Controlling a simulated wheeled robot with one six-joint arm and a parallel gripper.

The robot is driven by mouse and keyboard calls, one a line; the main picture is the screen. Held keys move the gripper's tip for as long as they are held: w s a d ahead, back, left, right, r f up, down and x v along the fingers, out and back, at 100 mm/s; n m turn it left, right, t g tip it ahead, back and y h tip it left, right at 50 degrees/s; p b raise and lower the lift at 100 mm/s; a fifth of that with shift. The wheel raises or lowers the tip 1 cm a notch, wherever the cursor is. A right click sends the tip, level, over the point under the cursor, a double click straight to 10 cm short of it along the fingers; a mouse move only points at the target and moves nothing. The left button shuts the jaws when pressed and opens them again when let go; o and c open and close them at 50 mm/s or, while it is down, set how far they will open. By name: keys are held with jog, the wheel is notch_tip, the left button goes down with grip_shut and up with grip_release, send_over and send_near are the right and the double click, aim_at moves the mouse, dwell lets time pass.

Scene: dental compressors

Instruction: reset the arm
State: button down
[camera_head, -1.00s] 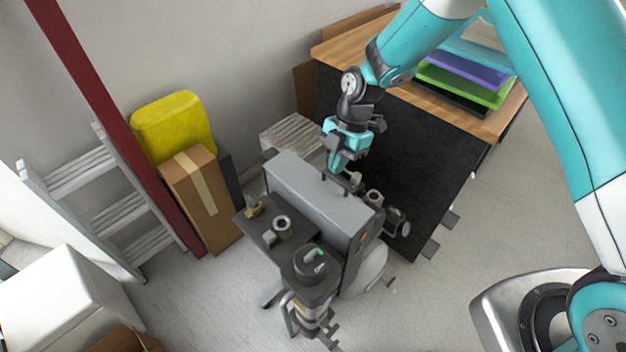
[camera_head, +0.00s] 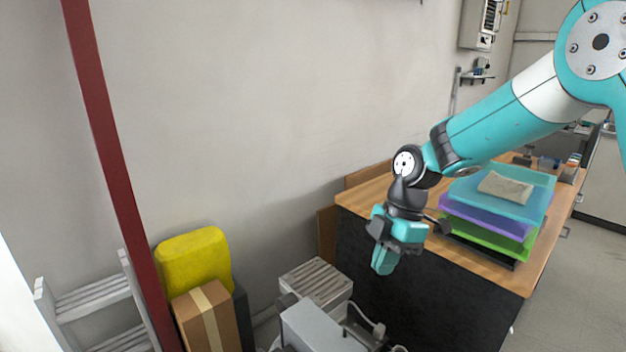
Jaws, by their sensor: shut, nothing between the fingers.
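My gripper (camera_head: 383,262) is at the end of my turquoise and white arm, pointing down. It is shut and empty. It hangs in front of the dark side of the wooden-topped cabinet and above the grey compressor (camera_head: 316,330). Only the compressor's upper part shows at the bottom edge of the view. The gripper appears apart from the compressor.
The cabinet (camera_head: 369,192) bears stacked coloured trays (camera_head: 500,222) with a folded cloth (camera_head: 506,187) on top. A slatted crate (camera_head: 316,283) stands by the wall. A yellow container (camera_head: 194,261), cardboard box (camera_head: 206,318), red post (camera_head: 112,160) and ladder (camera_head: 95,298) are at left.

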jog(key=s+r+m, duration=0.3)
jog(key=s+m, duration=0.2)
jog(key=s, duration=0.3)
jog(key=s+r+m+t, duration=0.1)
jog(key=s+r+m, duration=0.2)
jog(key=s+m, duration=0.2)
jog(key=s+r+m+t+y, duration=0.1)
jog(key=s+r+m, duration=0.2)
jog(key=s, duration=0.8)
jog(key=shift+s+r+m, duration=0.25)
jog(key=shift+r+m, duration=0.15)
jog(key=shift+m, duration=0.7)
jog(key=shift+d, duration=0.1)
